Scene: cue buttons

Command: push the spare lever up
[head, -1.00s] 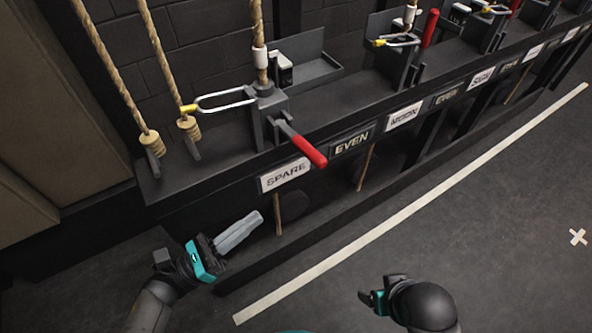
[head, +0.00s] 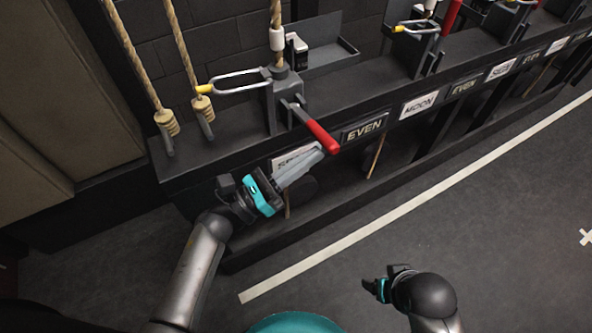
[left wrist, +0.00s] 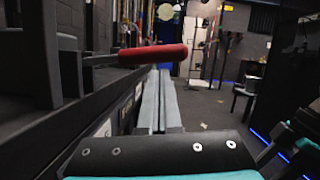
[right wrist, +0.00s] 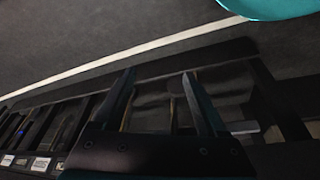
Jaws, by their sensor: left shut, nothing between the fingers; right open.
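The spare lever has a red handle (head: 322,138) that slants out and down from its grey bracket (head: 283,92), above the partly covered SPARE label (head: 284,162). My left gripper (head: 318,155) is shut and empty, its fingertips just below the handle in the head view. In the left wrist view the red handle (left wrist: 153,54) crosses above the two closed fingers (left wrist: 158,88); whether they touch it is not clear. My right gripper (head: 374,290) is low over the floor, away from the bench; its fingers are apart in the right wrist view (right wrist: 160,82).
A U-shaped metal pin with a yellow end (head: 240,84) runs by the bracket. Ropes (head: 186,60) rise at the left. The floor in front is clear.

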